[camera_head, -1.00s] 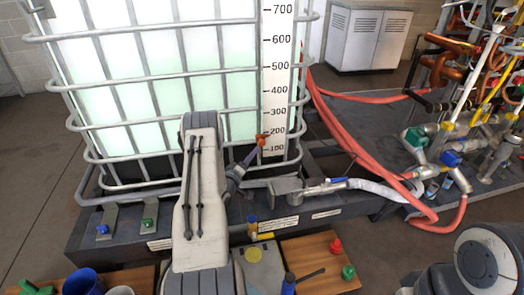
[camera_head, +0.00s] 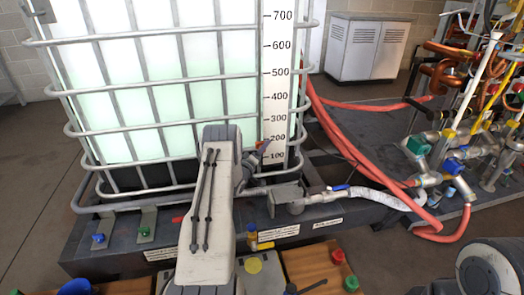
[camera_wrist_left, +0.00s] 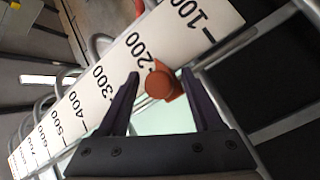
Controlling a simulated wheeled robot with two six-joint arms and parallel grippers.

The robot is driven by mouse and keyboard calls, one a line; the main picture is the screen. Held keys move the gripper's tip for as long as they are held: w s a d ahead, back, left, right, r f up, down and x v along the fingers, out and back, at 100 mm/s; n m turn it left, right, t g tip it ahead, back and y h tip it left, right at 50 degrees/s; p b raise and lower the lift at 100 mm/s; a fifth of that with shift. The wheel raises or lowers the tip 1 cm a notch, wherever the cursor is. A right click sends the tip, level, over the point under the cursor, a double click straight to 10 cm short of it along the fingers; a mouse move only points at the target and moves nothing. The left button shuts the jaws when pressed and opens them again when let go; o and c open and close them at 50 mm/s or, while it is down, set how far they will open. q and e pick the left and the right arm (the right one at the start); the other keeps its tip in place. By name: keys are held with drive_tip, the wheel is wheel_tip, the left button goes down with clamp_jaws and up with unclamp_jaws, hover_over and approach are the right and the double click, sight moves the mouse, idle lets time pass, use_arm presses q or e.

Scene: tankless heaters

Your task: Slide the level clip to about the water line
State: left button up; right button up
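The level clip (camera_wrist_left: 162,82) shows in the wrist view as an orange-red piece with a round knob, on the edge of the white scale (camera_wrist_left: 110,80) near the 200 mark. My left gripper (camera_wrist_left: 160,75) is open, with one dark finger on each side of the clip. In the head view my left gripper (camera_head: 262,148) is at the low end of the scale (camera_head: 276,90) and mostly hides the clip. The translucent tank (camera_head: 150,80) is pale green lower down and whiter above; its exact water line is hard to make out. My right gripper is out of view.
Metal cage bars (camera_head: 160,78) surround the tank. Below are a valve with a blue lever (camera_head: 340,187) and a dark pallet base (camera_head: 110,235). Red hoses (camera_head: 350,150) run right to a pipe rack (camera_head: 470,140). A wooden board (camera_head: 320,265) is in front.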

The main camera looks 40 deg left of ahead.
use_arm(q)
clamp_jaws()
drive_tip(key=shift+a, duration=0.1)
idle(1.1)
